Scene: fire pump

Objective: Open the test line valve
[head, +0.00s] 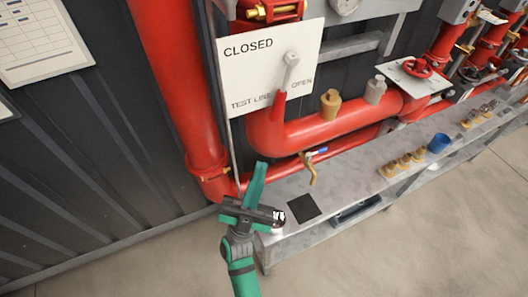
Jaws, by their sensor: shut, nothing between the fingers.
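The test line valve shows as a grey pivot with a red-gripped lever (279,106) on a white plate (235,68). The plate reads CLOSED at upper left, TEST LINE at the bottom and OPEN at lower right. The lever hangs down from its pivot, tilted slightly left, between the words TEST LINE and OPEN. My gripper (258,172) is green, shut and empty. It is below and a little left of the lever, clearly apart from it in the picture, and it points upward near the left end of the bench.
Red pipes (170,80) run down behind my gripper and along the wall. A grey bench (345,185) holds a brass hook-shaped part (309,168), a black square (304,208), brass fittings (402,164) and a blue cup (438,143). A red handwheel (417,67) stands farther right. Floor at lower right is clear.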

